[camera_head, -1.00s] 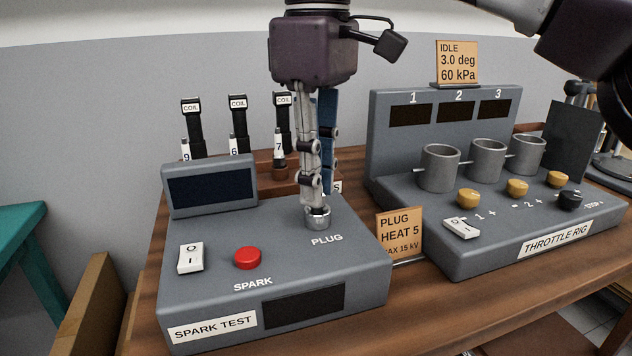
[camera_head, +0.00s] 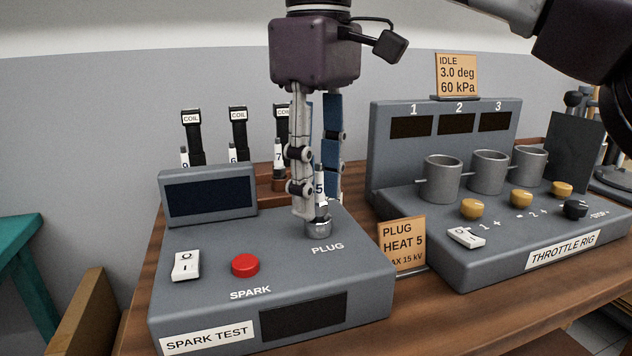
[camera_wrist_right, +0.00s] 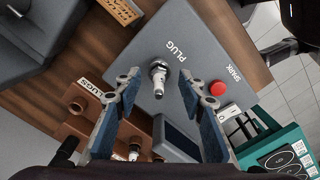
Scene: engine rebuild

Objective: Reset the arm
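My right gripper (camera_head: 318,205) is above the spark test box (camera_head: 210,245) in the head view, with its fingers pointing down and spread apart. A spark plug labelled 5 (camera_head: 320,187) stands upright in the PLUG socket (camera_head: 318,228), between the fingers and apart from at least the right one. In the right wrist view the open fingers (camera_wrist_right: 160,112) have a clear gap, and the plug (camera_wrist_right: 158,78) stands in its socket beyond them, not gripped. My left gripper is not in view.
The throttle rig (camera_head: 480,225) with three grey cups is at right. Behind is a wooden rack (camera_head: 275,195) with plugs, near several black coils (camera_head: 238,132).

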